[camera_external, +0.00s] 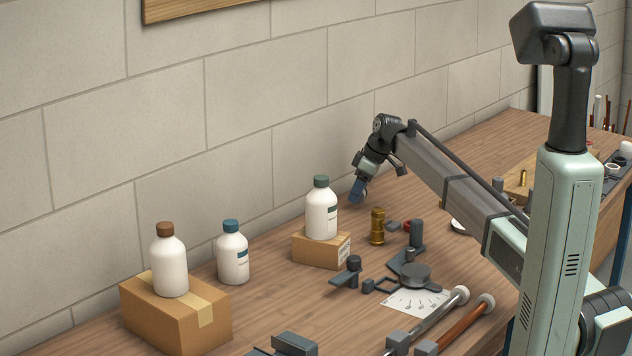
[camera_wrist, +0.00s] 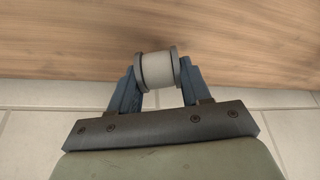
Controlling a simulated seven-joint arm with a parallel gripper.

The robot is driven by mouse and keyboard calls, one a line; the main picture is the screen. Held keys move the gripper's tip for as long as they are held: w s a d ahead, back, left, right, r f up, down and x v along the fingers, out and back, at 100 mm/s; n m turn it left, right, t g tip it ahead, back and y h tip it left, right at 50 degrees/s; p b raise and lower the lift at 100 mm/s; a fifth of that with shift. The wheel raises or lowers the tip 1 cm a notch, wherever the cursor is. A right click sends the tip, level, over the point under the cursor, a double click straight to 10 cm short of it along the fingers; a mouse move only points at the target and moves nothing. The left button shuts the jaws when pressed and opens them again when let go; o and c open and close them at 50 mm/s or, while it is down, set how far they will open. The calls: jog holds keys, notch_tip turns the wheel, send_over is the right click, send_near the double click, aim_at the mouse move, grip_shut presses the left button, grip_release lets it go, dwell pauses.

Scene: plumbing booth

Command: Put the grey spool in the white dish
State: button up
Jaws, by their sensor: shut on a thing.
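The grey spool (camera_wrist: 157,70), with darker grey end rims and a pale middle, is held between the blue fingers of my gripper (camera_wrist: 158,82) in the wrist view. In the external view my gripper (camera_external: 357,192) hangs above the table near the wall, behind and right of the green-capped bottle; I cannot make out the spool there. A white rounded edge (camera_external: 458,226) shows beside my forearm, mostly hidden by it; it may be the white dish. No dish shows in the wrist view.
A green-capped bottle (camera_external: 321,210) stands on a small carton (camera_external: 320,249). A brass fitting (camera_external: 377,227) stands near it. A blue-capped bottle (camera_external: 232,253) and a brown-capped bottle on a larger box (camera_external: 176,312) are at left. Grey fixtures (camera_external: 414,275) crowd the middle.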

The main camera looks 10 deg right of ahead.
notch_tip(320, 180, up, 8)
jog(key=shift+r, duration=0.1)
dwell(0.4)
jog(key=d+r+m, duration=0.2)
jog(key=d, duration=1.6)
jog(key=s+d+m+t, duration=0.1)
jog(key=s+d, duration=0.7)
jog(key=s+d+f+m+h, duration=0.1)
jog(key=s, duration=0.8)
jog(key=shift+s+d+f, duration=0.1)
jog(key=shift+d+f, duration=0.05)
jog(key=shift+f, duration=4.9)
